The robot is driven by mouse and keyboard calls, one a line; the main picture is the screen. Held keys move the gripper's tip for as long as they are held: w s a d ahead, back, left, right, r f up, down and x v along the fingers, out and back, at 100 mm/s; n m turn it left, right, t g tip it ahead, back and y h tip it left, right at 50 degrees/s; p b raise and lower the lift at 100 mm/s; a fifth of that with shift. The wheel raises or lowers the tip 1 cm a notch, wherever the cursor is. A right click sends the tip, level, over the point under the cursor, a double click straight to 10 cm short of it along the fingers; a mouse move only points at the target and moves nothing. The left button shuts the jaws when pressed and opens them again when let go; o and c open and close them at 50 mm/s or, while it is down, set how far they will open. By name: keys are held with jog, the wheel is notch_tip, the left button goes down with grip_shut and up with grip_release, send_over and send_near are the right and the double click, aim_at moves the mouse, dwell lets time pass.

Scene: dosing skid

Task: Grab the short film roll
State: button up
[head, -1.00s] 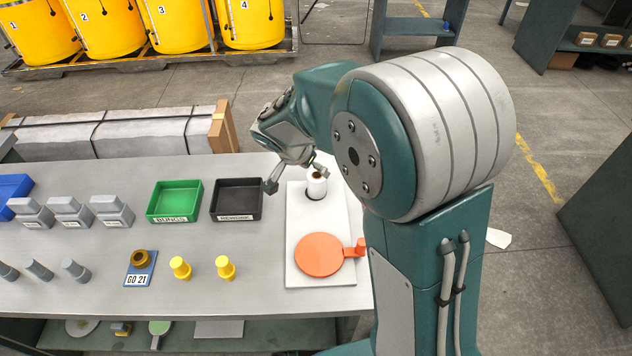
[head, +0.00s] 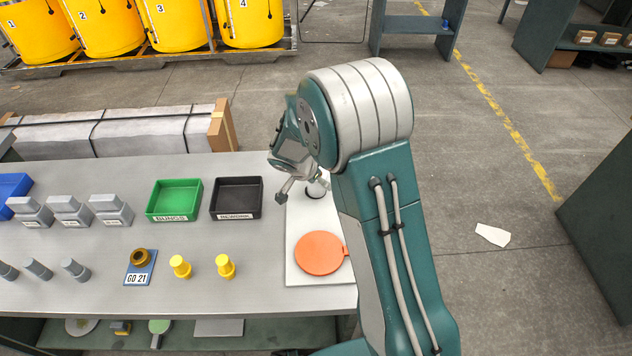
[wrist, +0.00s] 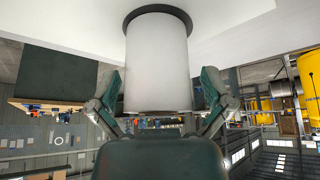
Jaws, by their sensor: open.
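The film roll (head: 315,189) is a short white cylinder standing upright near the far end of a white board (head: 305,222). In the head view my gripper partly hides it. My gripper (head: 304,190) is open, with one finger left of the roll and the other at its right. In the wrist view the roll (wrist: 157,65) looks large and plain white, with a dark ring around its foot on the board. My open gripper (wrist: 160,90) has a finger on each side of it there. Whether either finger touches the roll I cannot tell.
An orange disc (head: 320,253) lies on the same board, nearer the front. Left of the board are a black tray (head: 236,215), a green tray (head: 174,217), two yellow plugs (head: 225,267) and grey blocks. Open floor lies beyond the table's right end.

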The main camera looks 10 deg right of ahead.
jog(key=shift+w+d+f, duration=0.1)
jog(key=shift+d+f, duration=0.15)
jog(key=shift+f, duration=0.15)
jog(key=shift+c, duration=0.3)
jog(key=c, duration=1)
jog(key=shift+c, duration=0.5)
